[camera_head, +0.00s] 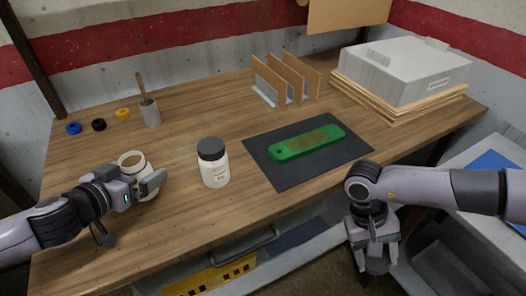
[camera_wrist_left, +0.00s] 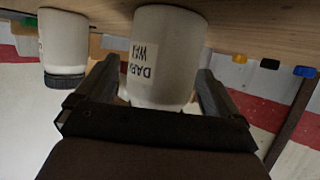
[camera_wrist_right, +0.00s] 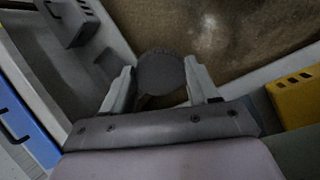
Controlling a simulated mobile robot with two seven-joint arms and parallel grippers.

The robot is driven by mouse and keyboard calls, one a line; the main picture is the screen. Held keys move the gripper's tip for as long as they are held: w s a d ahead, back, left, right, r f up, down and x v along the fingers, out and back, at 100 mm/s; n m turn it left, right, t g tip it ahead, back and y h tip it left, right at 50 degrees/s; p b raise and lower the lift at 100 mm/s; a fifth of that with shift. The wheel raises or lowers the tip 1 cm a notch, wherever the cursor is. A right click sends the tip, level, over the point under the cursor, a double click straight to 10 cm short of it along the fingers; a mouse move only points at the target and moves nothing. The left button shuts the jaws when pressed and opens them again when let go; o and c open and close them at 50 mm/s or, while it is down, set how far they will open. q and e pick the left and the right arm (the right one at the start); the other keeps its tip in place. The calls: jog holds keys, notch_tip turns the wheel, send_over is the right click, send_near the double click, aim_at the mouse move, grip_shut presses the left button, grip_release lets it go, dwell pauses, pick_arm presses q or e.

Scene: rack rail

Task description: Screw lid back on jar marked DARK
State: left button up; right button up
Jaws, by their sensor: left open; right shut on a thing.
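The white jar marked DARK (camera_head: 133,160) stands upright and open on the wooden bench at the left; its brownish inside shows. In the left wrist view the jar (camera_wrist_left: 165,55) appears inverted, with its DARK label between my fingers. My left gripper (camera_head: 155,188) is open around this jar, fingers on either side. My right gripper (camera_head: 376,262) hangs in front of the bench's front edge, pointing down. In the right wrist view it is shut on a dark round lid (camera_wrist_right: 161,73), well away from the jar.
A second white jar with a dark lid (camera_head: 213,165) stands to the right of the open jar. A dark mat (camera_head: 275,177) holds a green tool (camera_head: 300,145). A cup with a stick (camera_head: 150,113), cardboard dividers (camera_head: 285,80) and a grey box (camera_head: 395,75) stand farther back.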

pick_arm(q)
jog(key=c, duration=1.3)
jog(key=shift+r, duration=0.15)
